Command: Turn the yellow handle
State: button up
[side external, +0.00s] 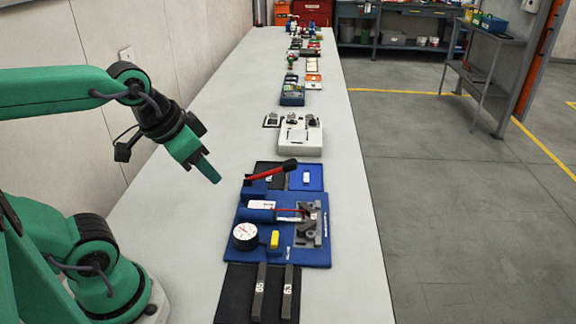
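A small yellow handle (275,239) stands upright on the blue fixture board (316,257), just right of a round white dial gauge (245,236). My gripper (209,172) is up and to the left of the board, pointing down and to the right. It is apart from the yellow handle and touches nothing that I can see. Its green fingers overlap in this view, so I cannot tell whether they are open or shut. Nothing shows between them.
A red lever with a black grip (289,165) rises over the board's back. A grey metal clamp (308,226) sits at its right. Dark bars marked 65 (260,291) and 63 (287,294) lie in front. A white box (299,138) stands behind. The right table strip is clear.

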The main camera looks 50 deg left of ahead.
jog(key=w+m, duration=0.1)
jog(key=m, duration=0.1)
jog(key=m+g, duration=0.5)
jog(key=m, duration=1.9)
send_over(275, 237)
jog(key=shift+f, duration=6.4)
jog(key=shift+f, duration=0.1)
jog(key=shift+f, duration=3.8)
